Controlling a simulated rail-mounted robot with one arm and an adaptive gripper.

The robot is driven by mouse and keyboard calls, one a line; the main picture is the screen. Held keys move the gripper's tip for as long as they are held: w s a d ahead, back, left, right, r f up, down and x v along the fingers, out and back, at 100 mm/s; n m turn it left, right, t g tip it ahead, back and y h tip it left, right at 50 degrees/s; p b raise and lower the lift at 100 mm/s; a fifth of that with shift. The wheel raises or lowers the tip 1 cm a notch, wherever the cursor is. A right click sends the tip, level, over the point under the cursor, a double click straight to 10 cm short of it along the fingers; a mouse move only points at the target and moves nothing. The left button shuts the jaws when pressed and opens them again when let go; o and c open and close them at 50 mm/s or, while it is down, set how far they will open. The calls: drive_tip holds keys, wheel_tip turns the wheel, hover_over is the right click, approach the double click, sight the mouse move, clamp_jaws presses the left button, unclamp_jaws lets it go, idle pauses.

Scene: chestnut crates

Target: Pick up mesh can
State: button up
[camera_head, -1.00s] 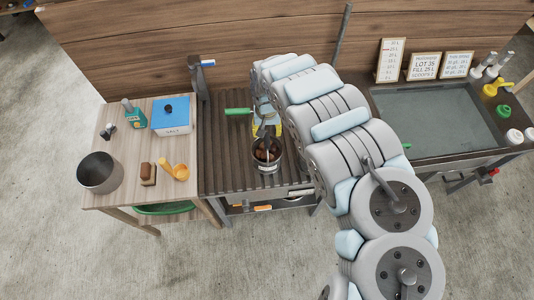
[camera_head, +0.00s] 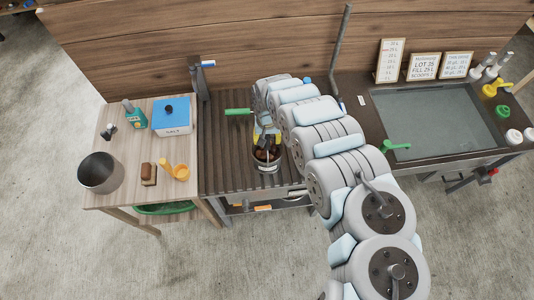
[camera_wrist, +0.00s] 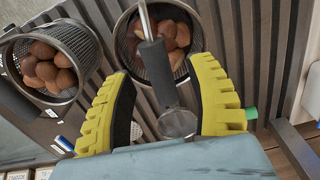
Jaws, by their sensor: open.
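A dark mesh can (camera_head: 266,167) of brown chestnuts stands on the slatted bench top; in the wrist view this can (camera_wrist: 124,52) is at the top centre. A second mesh can of chestnuts (camera_wrist: 88,45) is at the left of the wrist view; my arm hides it in the head view. My gripper (camera_wrist: 163,68) is open, its yellow fingers spread on either side of a dark handle (camera_wrist: 157,75) with a metal rod. The handle lies across the view of the central can and is not clearly gripped. I cannot tell whether the fingers touch the can.
The slatted bench (camera_head: 222,165) has a green-handled tool (camera_head: 238,111) at left. A sunken tray (camera_head: 440,120) is at right.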

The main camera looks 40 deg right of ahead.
drive_tip(key=shift+f, duration=0.8)
clamp_jaws()
drive_tip(key=shift+r, duration=0.1)
